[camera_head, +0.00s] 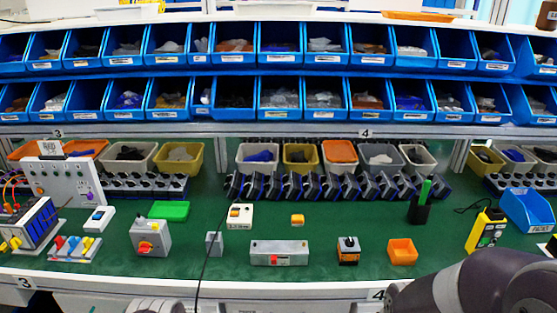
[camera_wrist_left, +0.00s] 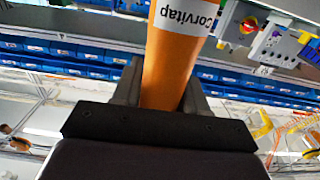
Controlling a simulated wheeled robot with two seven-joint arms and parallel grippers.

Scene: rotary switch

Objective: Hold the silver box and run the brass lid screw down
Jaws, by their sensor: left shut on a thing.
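Three silver-grey boxes lie on the green bench in the head view: a long one with a red button (camera_head: 279,253), a small plain one (camera_head: 214,244), and one with a red and yellow rotary switch (camera_head: 148,238). I cannot tell which is the silver box of the task. No brass lid screw can be made out. In the left wrist view my left gripper (camera_wrist_left: 165,82) is shut on an orange cylinder (camera_wrist_left: 178,60) with a white "Corvitap" label. Its far end is cut off by the frame. My right gripper is out of view.
Blue bins (camera_head: 279,97) line the racks behind. A thin dark cable hangs over the front. My right arm covers the lower right.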

